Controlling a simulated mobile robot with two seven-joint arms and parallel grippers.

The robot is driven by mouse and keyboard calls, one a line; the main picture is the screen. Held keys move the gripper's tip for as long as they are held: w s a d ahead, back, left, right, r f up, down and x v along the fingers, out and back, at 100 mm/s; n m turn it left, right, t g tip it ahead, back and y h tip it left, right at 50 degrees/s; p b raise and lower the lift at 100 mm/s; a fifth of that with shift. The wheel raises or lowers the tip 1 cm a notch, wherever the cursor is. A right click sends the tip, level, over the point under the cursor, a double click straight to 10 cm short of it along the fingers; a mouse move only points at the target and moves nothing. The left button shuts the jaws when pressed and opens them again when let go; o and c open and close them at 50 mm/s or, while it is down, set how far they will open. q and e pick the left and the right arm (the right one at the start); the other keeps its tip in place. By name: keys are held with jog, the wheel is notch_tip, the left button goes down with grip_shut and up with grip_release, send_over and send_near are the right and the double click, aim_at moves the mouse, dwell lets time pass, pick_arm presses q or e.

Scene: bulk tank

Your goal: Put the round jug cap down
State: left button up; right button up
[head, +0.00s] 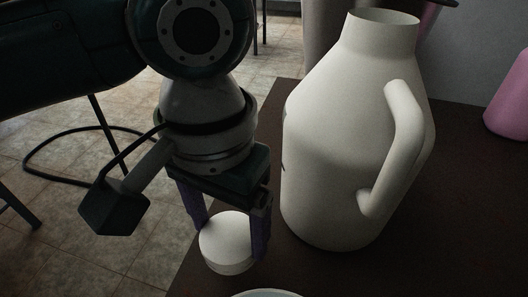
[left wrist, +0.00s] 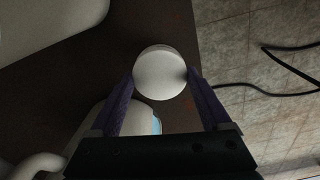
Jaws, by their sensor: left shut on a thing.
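The round white jug cap (head: 228,240) is between the two purple fingers of my left gripper (head: 230,230), at the left edge of the dark table. It also shows in the left wrist view (left wrist: 160,72), between the fingertips of my left gripper (left wrist: 161,76). The gripper is shut on it, pointing down. Whether the cap touches the table top cannot be told. The white jug (head: 340,130) stands upright just right of the gripper, its open neck bare and its handle on the right. My right gripper is not in view.
The dark table (head: 400,265) has free room in front and to the right of the jug. A pink object (head: 510,100) stands at the right edge. A pale round-edged object (head: 266,294) shows at the bottom. Tiled floor (head: 60,230) lies left of the table.

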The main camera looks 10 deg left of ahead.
aim_at(229, 235)
pick_arm(q)
notch_tip(229, 235, down, 4)
jog(key=shift+f+b, duration=0.1)
jog(key=shift+b, duration=0.65)
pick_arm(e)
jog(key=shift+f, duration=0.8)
pick_arm(q)
jog(key=o, duration=1.1)
notch_tip(229, 235, up, 12)
jog(key=p, duration=0.4)
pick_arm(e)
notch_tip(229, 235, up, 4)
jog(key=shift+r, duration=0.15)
